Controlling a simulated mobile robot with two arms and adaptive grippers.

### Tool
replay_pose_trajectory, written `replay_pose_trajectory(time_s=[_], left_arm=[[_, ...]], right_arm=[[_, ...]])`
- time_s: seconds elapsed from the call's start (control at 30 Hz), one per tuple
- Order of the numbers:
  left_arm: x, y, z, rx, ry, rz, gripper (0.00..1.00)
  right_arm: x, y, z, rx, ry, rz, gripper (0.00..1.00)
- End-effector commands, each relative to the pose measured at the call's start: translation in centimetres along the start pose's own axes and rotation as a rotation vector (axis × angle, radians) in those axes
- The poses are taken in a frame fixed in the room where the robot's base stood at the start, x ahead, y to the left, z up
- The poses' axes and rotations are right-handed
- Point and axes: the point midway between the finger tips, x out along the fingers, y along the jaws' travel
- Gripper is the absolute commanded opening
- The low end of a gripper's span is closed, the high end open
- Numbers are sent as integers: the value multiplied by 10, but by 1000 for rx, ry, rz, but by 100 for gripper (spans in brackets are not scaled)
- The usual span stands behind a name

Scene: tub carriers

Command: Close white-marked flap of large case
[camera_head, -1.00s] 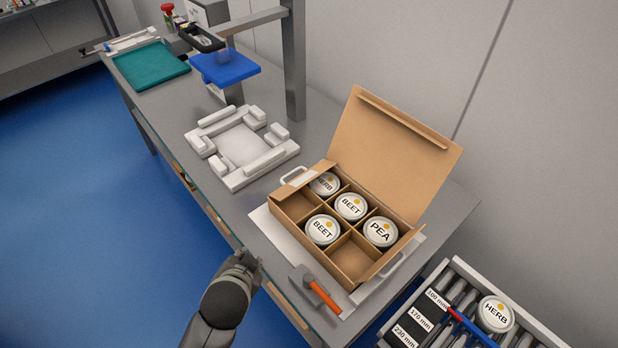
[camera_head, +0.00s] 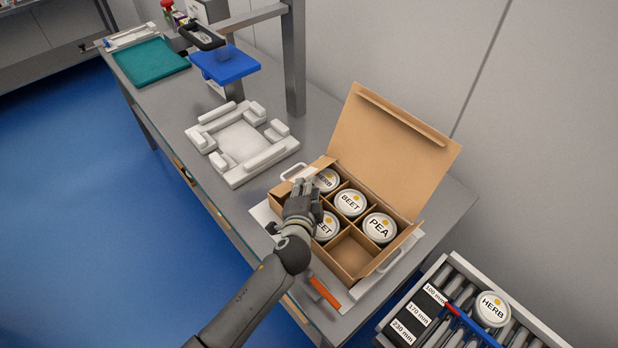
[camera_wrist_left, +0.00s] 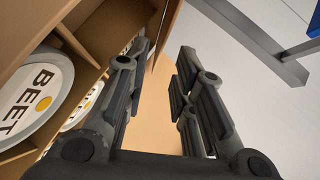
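The large case is an open cardboard box (camera_head: 349,271) on the bench, its big lid (camera_head: 392,150) standing up at the back. A small side flap (camera_head: 318,166) at its left end stands open, with a pale mark near the white handle. My left gripper (camera_head: 302,188) is over the left end of the case, beside this flap, and hides part of it and the front-left compartment. In the left wrist view the fingers (camera_wrist_left: 160,85) are apart with nothing clamped between them; tan cardboard shows behind them. My right gripper is out of view.
Tubs marked HERB (camera_head: 326,180), BEET (camera_head: 350,202) and PEA (camera_head: 379,228) sit in the case; another BEET is partly hidden. An orange-handled tool (camera_head: 325,292) lies in front. A white fixture (camera_head: 240,145) stands left. A rack (camera_head: 450,300) is at right.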

Motion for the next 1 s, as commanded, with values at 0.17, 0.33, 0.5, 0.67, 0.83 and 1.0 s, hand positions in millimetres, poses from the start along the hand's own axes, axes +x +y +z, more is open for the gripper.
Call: replay_pose_trajectory(time_s=[0.17, 0.33, 0.5, 0.67, 0.83, 1.0], left_arm=[[25, -1, 0, 0, -2, 0, 24], [40, 0, 0, 0, -2, 0, 24], [48, 0, 0, -2, -1, 1, 24], [49, 0, 0, -3, -1, 1, 24], [49, 0, 0, -2, -1, 1, 22], [49, 0, 0, -2, -1, 1, 0]], right_arm=[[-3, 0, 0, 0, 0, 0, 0], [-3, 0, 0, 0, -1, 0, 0], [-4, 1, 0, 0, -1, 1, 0], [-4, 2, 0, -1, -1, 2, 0], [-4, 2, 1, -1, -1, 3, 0], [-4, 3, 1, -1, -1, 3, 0]])
